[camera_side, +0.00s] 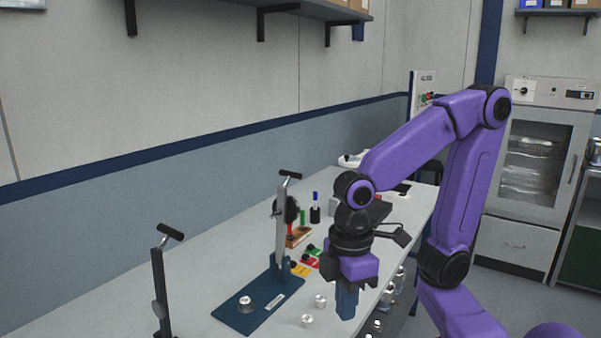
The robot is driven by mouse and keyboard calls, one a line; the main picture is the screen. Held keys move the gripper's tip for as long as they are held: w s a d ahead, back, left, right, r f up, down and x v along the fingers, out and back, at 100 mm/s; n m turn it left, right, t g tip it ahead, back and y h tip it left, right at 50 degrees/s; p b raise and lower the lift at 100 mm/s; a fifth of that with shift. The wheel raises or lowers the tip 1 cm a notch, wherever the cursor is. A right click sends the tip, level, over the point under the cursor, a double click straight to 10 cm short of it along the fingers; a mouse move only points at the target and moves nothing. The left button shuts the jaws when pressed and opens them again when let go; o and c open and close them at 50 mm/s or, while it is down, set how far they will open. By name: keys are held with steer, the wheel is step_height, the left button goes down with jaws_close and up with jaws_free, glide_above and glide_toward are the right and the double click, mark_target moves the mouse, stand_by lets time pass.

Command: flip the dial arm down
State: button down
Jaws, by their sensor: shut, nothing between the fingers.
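A blue base plate (257,303) lies on the bench, with a small metal part on it. A tall silver upright (281,232) with a black crossbar handle at its top stands at the plate's far end; it looks like the dial arm and is upright. A dark round dial (291,209) sits beside its upper part. My gripper (346,316) is to the right of the upright and plate, pointing down, apart from them. Its fingers are shut and hold nothing. The far side of the upright is hidden.
A black post (161,295) with a crossbar handle stands at the front left. Loose metal parts (307,320) lie right of the plate. Red, yellow and green items (304,265) and a dark cup (315,215) are behind. The bench's left stretch (215,265) is clear.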

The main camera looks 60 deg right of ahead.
steer(key=w+d+r+m+y, duration=0.15)
steer(key=w+r+m, duration=0.4)
steer(key=w, duration=0.95)
steer(key=w+d+r+m+y, duration=0.1)
steer(key=w+d+r+y, duration=0.1)
steer(key=w+d+r, duration=0.65)
steer(key=w+d+r+m+t+y, duration=0.1)
steer(key=w+d, duration=0.2)
steer(key=d, duration=0.5)
steer(key=w+d+r+m+t+y, duration=0.1)
steer(key=w+d, duration=0.2)
steer(key=d, duration=0.5)
steer(key=s+d+r+t, duration=0.1)
steer(key=d, duration=0.6)
steer(key=s+d+r+m+t, duration=0.1)
steer(key=s+d+r, duration=0.1)
steer(key=d, duration=0.5)
steer(key=shift+s+d+t+h, duration=0.3)
steer(key=shift+d+h, duration=0.05)
steer(key=shift+a+f, duration=0.1)
